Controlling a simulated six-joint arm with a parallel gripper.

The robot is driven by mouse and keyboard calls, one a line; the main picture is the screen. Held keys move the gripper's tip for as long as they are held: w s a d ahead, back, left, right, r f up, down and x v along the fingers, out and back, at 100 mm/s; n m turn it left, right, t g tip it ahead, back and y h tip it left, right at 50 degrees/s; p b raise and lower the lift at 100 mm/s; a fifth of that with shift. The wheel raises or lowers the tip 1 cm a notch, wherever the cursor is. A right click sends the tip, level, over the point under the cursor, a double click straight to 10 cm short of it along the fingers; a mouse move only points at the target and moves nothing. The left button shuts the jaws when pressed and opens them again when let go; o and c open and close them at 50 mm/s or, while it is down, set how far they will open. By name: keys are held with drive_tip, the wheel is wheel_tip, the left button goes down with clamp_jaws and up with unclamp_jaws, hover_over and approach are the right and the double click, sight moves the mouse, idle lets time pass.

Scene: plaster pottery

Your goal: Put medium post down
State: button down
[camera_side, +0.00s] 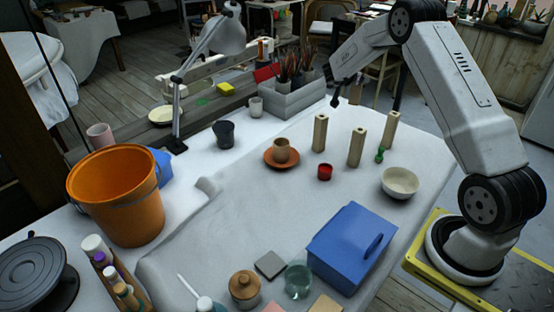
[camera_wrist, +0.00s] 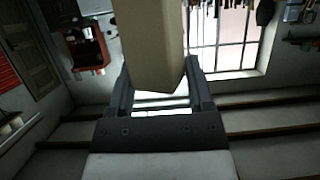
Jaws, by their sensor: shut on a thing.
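In the wrist view, a pale tan squared post (camera_wrist: 150,40) stands between the two fingers of my gripper (camera_wrist: 158,82), and the jaws are shut on it. In the side view, my gripper (camera_side: 336,100) is a small dark shape at the end of the forearm, above the far part of the table. The held post is not clear there. Three pale wooden posts stand upright on the white table: a left one (camera_side: 320,132), a middle one (camera_side: 356,148) and a right one (camera_side: 391,131). I cannot tell which is medium.
A blue box (camera_side: 351,247) stands nearer the front.

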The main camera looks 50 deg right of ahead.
wheel_tip(320, 180, down, 14)
idle(0.8)
drive_tip(key=shift+f, duration=0.1)
drive_tip(key=shift+f, duration=1.9)
drive_tip(key=shift+f, duration=0.15)
unclamp_jaws()
